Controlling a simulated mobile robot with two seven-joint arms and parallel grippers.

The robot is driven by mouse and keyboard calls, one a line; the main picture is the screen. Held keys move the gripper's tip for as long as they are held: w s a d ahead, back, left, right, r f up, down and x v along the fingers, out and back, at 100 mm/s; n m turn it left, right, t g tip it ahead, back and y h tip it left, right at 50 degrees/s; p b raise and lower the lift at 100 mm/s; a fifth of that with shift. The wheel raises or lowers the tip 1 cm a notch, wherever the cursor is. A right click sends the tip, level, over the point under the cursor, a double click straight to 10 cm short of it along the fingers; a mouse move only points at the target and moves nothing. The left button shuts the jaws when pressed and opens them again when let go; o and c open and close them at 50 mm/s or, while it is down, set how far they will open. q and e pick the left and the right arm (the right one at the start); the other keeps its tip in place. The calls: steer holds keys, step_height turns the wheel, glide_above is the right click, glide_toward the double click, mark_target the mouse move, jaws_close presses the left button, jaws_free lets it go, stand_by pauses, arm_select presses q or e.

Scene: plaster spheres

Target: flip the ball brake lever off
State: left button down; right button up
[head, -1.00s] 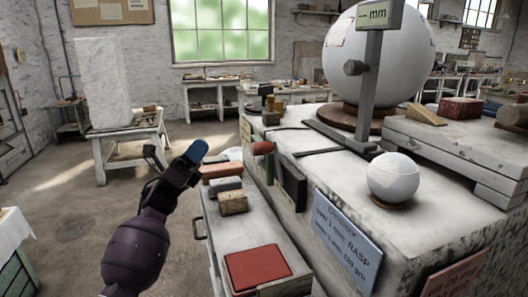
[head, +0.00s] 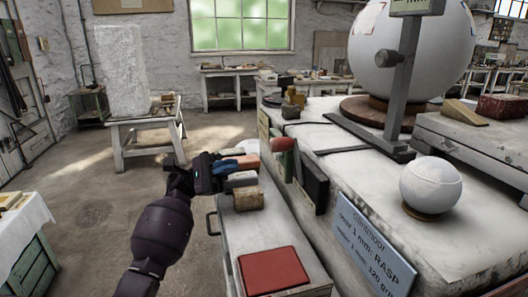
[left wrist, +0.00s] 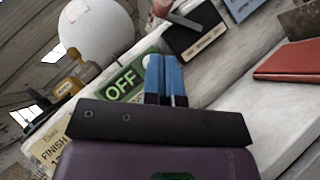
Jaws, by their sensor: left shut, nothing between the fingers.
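A lever with a dark red, rounded handle (head: 283,145) stands at the side of the big white stand (head: 345,165) in the head view. In the left wrist view, a pinkish rounded end on a grey bar (left wrist: 181,18), seemingly the lever, is cut off by the top edge. A green sign reading OFF (left wrist: 122,83) is beside my fingertips there. My left gripper (head: 236,162) is shut and empty, left of the lever; its blue fingers also show in the left wrist view (left wrist: 165,72). I cannot tell whether it touches anything. My right gripper is out of view.
A large white sphere (head: 400,50) and a small one (head: 430,185) rest on the stand. A low cart holds blocks, including a brown one (head: 249,198), and a red box (head: 273,270). A blue sign (head: 373,243) hangs in front. The floor at left is open.

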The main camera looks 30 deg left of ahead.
arm_select(q)
steer(key=shift+r, duration=0.1)
steer(key=p+x, duration=0.2)
steer(key=x, duration=0.8)
stand_by(0.3)
